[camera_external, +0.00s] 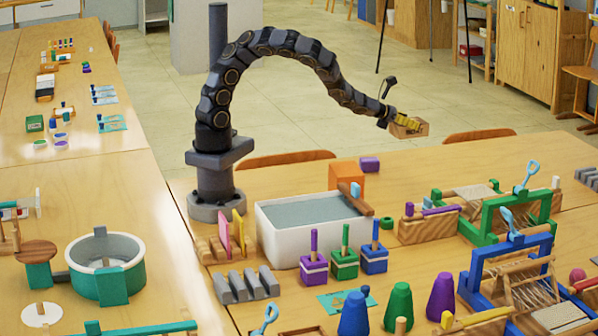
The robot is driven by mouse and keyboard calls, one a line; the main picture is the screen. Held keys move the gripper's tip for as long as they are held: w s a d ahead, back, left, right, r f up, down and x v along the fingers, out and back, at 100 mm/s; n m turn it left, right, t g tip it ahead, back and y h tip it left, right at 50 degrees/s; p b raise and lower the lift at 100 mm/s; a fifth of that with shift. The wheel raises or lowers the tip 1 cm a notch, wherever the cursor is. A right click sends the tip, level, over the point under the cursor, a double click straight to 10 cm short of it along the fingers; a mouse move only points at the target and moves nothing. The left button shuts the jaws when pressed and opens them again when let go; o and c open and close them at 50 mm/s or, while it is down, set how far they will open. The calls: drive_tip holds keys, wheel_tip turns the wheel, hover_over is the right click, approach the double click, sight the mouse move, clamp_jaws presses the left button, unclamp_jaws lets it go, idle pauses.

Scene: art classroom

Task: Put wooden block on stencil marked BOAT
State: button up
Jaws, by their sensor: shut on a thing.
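My gripper (399,118) is at the end of the curved dark arm, in the air above the far edge of the right table. It is shut on a tan wooden block (422,129); yellow parts cover some of the block. A flat teal sheet (330,301), possibly a stencil, lies near the front of the right table, partly hidden by a blue cone. More teal sheets (112,123) lie on the left table. I cannot read any lettering, so I cannot tell which one says BOAT. The gripper and block are well apart from all of these sheets.
A white basin (275,244), an orange box (347,179), pegged purple, green and blue blocks (345,264), and colored cones (398,308) crowd the right table. Green and blue looms (506,262) stand at right. The table's far strip is fairly clear.

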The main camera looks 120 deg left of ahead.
drive_tip(key=w+d+r+m+t+h, duration=0.2)
drive_tip(key=w+d+r+m, duration=0.1)
drive_tip(key=w+d, duration=1.2)
drive_tip(key=w+d+m+t+h, duration=0.1)
drive_tip(key=w+d+m+h, duration=0.15)
drive_tip(key=d, duration=1.75)
drive_tip(key=m+t+h, duration=0.1)
drive_tip(key=m+h, duration=0.3)
drive_tip(key=h, duration=0.1)
hover_over(335, 303)
wheel_tip(335, 303, down, 8)
drive_tip(key=shift+r, duration=0.25)
drive_tip(key=shift+f, duration=5.3)
drive_tip(key=shift+f, duration=0.1)
